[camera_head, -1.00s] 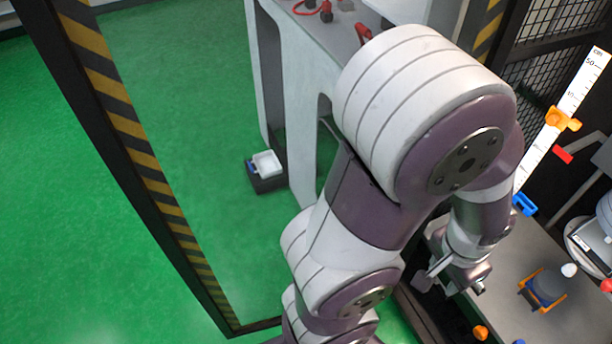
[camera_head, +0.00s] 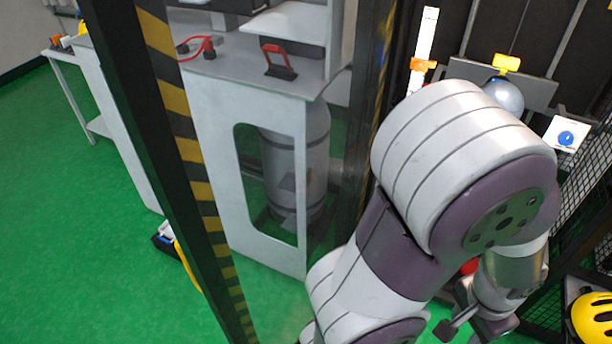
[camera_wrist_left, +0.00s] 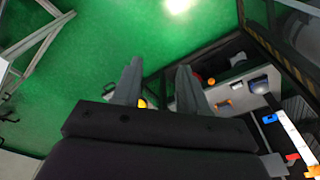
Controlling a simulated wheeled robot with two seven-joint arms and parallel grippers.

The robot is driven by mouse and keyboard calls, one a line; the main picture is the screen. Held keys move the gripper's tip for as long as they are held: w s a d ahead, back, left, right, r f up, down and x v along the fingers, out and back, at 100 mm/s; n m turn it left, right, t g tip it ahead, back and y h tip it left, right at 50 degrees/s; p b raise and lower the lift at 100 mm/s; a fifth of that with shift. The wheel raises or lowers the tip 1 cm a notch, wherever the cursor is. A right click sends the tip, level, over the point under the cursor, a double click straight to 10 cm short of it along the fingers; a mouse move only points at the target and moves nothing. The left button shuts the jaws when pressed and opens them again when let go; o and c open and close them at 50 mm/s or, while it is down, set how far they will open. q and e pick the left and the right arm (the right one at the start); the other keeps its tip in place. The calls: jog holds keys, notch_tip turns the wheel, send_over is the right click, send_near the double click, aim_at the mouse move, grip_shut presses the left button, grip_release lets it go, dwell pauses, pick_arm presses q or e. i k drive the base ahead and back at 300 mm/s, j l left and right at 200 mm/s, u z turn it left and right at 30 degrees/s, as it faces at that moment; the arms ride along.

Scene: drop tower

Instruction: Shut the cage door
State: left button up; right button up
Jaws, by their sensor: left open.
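A dark frame upright with yellow-black stripes (camera_head: 190,150) crosses the left of the head view; I take it as part of the cage door, but cannot tell which edge it is. A second striped upright (camera_head: 381,60) stands farther right. No latch or handle is plain to see. My left gripper (camera_head: 472,325) is at the lower right of the head view, partly cut off by the bottom edge. In the left wrist view its two fingers (camera_wrist_left: 158,82) are apart with nothing between them. A striped frame bar (camera_wrist_left: 288,50) shows there at the upper right, apart from the fingers.
A scale (camera_head: 426,30), a silver dome (camera_head: 504,94) and black mesh (camera_head: 575,205) are at the right. A yellow helmet (camera_head: 592,318) is lower right. Green floor (camera_head: 70,220) is open at left.

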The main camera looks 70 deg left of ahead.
aim_at(132, 40)
jog(key=k+j+u, duration=0.1)
jog(key=k, duration=0.4)
jog(key=k+j+u, duration=0.1)
jog(key=k+j, duration=0.55)
jog(key=k, duration=0.25)
jog(key=k+j, duration=0.1)
jog(key=j, duration=0.3)
jog(key=k+j+u, duration=0.15)
jog(key=j, duration=0.65)
jog(key=k+j+u, duration=0.15)
jog(key=j, duration=0.25)
jog(key=j+u, duration=0.25)
jog(key=j, duration=0.55)
